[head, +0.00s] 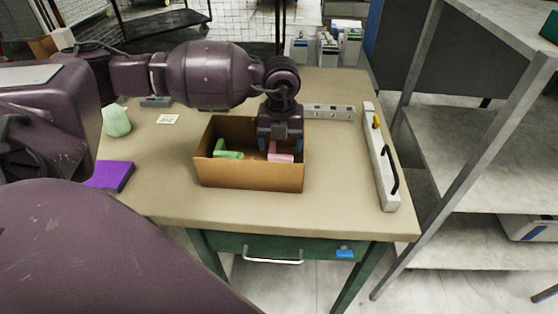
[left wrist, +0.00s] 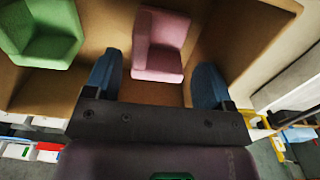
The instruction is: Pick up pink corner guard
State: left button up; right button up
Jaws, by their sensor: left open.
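The pink corner guard (head: 281,156) lies inside an open cardboard box (head: 250,176) on the table, toward the box's right side. In the left wrist view the pink corner guard (left wrist: 160,45) shows as an L-shaped foam piece just ahead of the space between the fingers. My left gripper (head: 280,146) reaches down into the box from above. It is open, with its blue fingertips (left wrist: 157,85) spread to either side of the guard, and it holds nothing. A green corner guard (head: 228,154) lies at the left in the same box. My right gripper is not in view.
The box walls stand close around the gripper. A purple block (head: 109,176) and a pale green piece (head: 117,121) lie at the table's left. A power strip (head: 328,112) lies behind the box, and a white bar with a black handle (head: 381,160) lies at the right edge.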

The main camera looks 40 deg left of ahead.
aim_at(281, 157)
pick_arm(q)
notch_tip(281, 157, down, 5)
jog(key=shift+d, duration=0.1)
jog(key=shift+c, duration=0.2)
jog(key=c, duration=0.6)
jog(key=shift+r, duration=0.15)
